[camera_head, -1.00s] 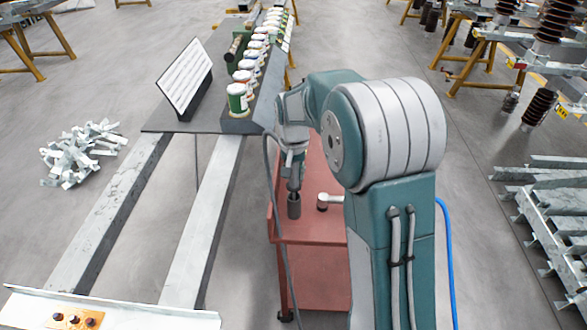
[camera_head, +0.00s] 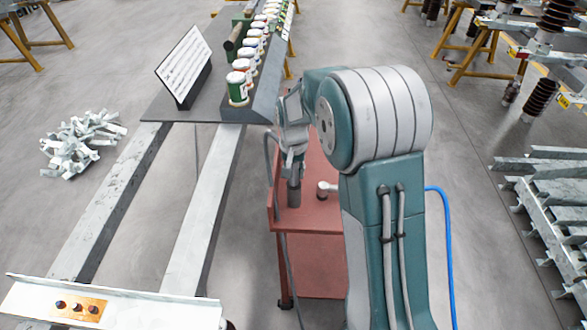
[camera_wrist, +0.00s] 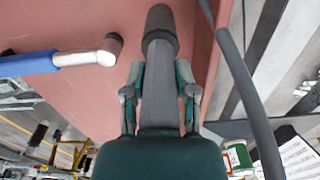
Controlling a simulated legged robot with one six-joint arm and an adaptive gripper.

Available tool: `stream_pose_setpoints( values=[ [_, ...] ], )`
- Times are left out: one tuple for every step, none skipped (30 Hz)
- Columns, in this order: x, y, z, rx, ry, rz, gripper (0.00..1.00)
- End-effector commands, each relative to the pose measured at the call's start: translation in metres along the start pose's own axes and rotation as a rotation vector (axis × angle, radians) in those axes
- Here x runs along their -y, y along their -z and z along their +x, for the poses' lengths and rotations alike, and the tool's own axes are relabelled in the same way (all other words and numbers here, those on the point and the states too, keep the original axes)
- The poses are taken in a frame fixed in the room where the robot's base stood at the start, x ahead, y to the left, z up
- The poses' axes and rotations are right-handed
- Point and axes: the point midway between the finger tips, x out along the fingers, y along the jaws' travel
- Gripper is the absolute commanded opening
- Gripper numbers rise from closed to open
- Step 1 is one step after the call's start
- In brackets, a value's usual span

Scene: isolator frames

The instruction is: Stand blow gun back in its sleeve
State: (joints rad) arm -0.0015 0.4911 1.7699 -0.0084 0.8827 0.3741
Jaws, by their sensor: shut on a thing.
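My gripper (camera_wrist: 160,93) is shut on the dark grey blow gun (camera_wrist: 160,88), which stands between the two fingers in the wrist view. In the head view my gripper (camera_head: 293,163) is above the red cart, directly over a dark grey upright cylinder, the sleeve (camera_head: 294,194). In the wrist view the sleeve (camera_wrist: 160,20) is at the far end of the blow gun, in line with it. The blow gun's tip meets the sleeve's mouth; how deep it sits inside is hidden. A grey hose (camera_wrist: 238,80) runs past the right of my gripper.
On the red cart (camera_head: 310,260) a tool with a pale head and blue handle (camera_wrist: 45,64) lies left of the sleeve in the wrist view. A dark bench with several jars (camera_head: 238,92) and a sign board (camera_head: 184,68) stands beyond. Two long pale beams lie left.

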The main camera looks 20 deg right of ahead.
Motion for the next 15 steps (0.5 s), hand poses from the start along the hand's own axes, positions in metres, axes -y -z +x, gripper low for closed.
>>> stream_pose_setpoints(
  values=[
    [0.0000,0.0001,-0.0001,-0.001,0.000,0.000,0.00],
    [0.0000,0.0001,-0.0001,-0.001,0.000,0.000,0.00],
    [0.0000,0.0001,-0.0002,-0.001,0.000,0.000,0.00],
    [0.0000,0.0001,-0.0002,-0.001,0.000,0.000,0.00],
    [0.0000,0.0001,-0.0002,-0.001,0.000,0.000,0.00],
    [0.0001,0.0001,-0.0002,-0.001,0.000,0.000,0.00],
    [0.0000,0.0001,-0.0002,-0.001,0.000,0.000,0.00],
    [0.0001,0.0001,-0.0002,-0.001,0.000,0.000,0.00],
    [0.0000,0.0001,-0.0003,-0.001,0.000,0.000,0.46],
    [0.0000,0.0001,-0.0003,-0.001,0.000,0.000,0.60],
    [0.0000,0.0002,-0.0003,-0.001,0.000,0.000,0.73],
    [0.0000,0.0002,-0.0003,-0.001,0.000,0.000,0.78],
    [0.0001,0.0001,-0.0003,0.000,0.000,0.000,0.78],
    [0.0001,0.0001,-0.0003,0.000,0.000,0.000,0.78],
    [0.0001,0.0001,-0.0002,0.000,0.000,0.000,0.78]
  ],
)
